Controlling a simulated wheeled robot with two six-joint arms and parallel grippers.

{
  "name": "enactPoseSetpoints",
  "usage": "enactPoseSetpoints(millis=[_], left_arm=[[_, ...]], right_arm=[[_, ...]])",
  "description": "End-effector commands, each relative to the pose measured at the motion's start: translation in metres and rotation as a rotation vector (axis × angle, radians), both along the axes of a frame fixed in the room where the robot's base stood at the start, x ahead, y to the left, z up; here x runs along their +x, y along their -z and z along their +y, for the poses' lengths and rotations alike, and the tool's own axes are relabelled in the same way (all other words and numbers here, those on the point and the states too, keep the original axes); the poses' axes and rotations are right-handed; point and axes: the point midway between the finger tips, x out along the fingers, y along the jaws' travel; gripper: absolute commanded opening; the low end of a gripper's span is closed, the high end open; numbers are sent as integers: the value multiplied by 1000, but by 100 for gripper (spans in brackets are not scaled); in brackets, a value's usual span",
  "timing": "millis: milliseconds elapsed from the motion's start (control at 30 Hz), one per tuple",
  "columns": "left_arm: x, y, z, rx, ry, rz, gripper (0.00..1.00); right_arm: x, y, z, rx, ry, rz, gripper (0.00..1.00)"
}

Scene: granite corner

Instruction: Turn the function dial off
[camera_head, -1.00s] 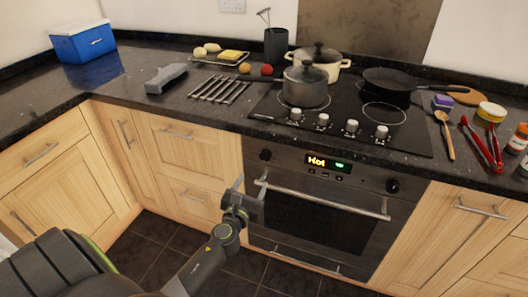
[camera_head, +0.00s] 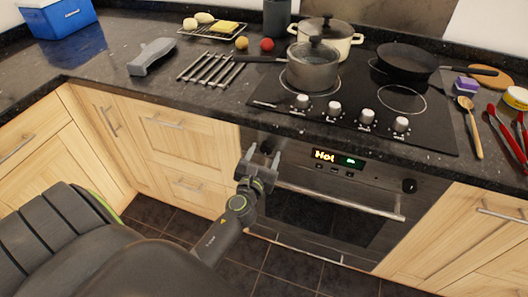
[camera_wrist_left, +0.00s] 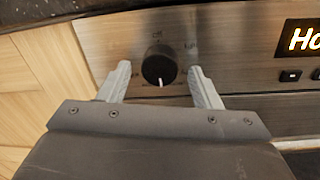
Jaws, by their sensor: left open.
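The function dial (camera_wrist_left: 158,66) is a round black knob on the oven's steel panel, shown in the left wrist view. "Off" is printed above it and what looks like "Light" at its upper right. Its white pointer mark is at the bottom, away from "Off". My left gripper (camera_wrist_left: 159,72) is open, with one finger on each side of the dial and visible gaps to it. In the head view my left gripper (camera_head: 262,157) is in front of the panel's left end and hides the dial. My right gripper is not in view.
The oven display (camera_head: 338,159) reads "Hot" in orange. A second black knob (camera_head: 409,185) is at the panel's right end. The oven handle (camera_head: 340,200) runs just below. Hob knobs (camera_head: 334,107), a saucepan (camera_head: 312,68) and a frying pan (camera_head: 407,60) are above.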

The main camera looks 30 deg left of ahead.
Motion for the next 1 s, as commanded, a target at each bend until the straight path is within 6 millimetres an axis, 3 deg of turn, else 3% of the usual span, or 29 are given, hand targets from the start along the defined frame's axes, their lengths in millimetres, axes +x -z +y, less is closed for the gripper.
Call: enactPoseSetpoints(millis=[133, 467, 767, 1000], left_arm=[[0, 0, 0, 0, 0, 0, 55], [0, 0, 0, 0, 0, 0, 14], [0, 0, 0, -38, 1, -9, 14], [0, -1, -1, -173, 0, -43, 14]], right_arm=[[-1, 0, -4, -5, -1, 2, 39], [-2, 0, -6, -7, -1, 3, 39], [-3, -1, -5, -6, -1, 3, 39], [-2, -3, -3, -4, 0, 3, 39]])
